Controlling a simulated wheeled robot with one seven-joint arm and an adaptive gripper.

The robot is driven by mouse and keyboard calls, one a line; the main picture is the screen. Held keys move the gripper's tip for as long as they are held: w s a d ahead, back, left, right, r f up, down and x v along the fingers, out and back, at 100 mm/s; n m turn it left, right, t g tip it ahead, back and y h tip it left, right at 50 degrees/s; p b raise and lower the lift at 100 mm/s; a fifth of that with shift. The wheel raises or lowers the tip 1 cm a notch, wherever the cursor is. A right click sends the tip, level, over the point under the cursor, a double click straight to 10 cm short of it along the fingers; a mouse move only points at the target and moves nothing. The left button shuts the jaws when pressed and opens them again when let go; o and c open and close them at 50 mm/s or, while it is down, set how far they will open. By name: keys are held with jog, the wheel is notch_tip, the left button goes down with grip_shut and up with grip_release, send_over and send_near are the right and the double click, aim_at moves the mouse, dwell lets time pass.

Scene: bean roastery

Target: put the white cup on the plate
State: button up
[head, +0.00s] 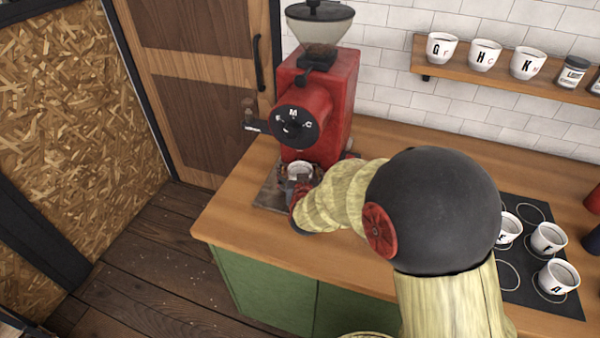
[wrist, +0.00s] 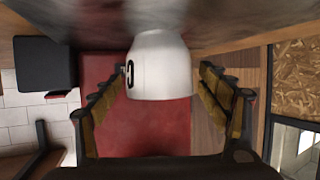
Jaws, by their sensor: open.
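A white cup (head: 299,168) stands at the foot of the red grinder, partly hidden by my gripper (head: 298,184). In the wrist view the white cup (wrist: 160,62) sits between the two fingers of my gripper (wrist: 164,78), with a dark letter on its left side. The fingers are open, with a gap showing on the right and a narrower one on the left. A flat greyish metal sheet (head: 268,197) lies under the cup and grinder front. I cannot tell whether this sheet is the plate; no round plate is clear in view.
The red grinder (head: 325,100) rises right behind the cup. A dark mat (head: 515,283) with ring marks holds several lettered white cups at the right. A wall shelf (head: 500,77) holds more cups and jars. The wooden counter (head: 235,222) is clear at its front left.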

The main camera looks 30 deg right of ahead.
jog(key=shift+r, duration=0.2)
jog(key=p+v, duration=0.4)
jog(key=v, duration=0.8)
jog(key=s+a+r+n+g+y, duration=0.25)
jog(key=a+r+y, duration=0.25)
jog(key=a+r, duration=0.35)
jog(key=s+r+n+g, duration=0.1)
jog(key=s+r+g, duration=0.1)
jog(key=s, duration=0.7)
jog(key=s+r+n+g, duration=0.1)
jog(key=s+r+g, duration=0.1)
jog(key=s, duration=0.7)
jog(key=shift+s+d+r, duration=0.25)
jog(key=shift+s+r, duration=0.05)
jog(key=shift+r, duration=0.1)
jog(key=shift+c, duration=0.4)
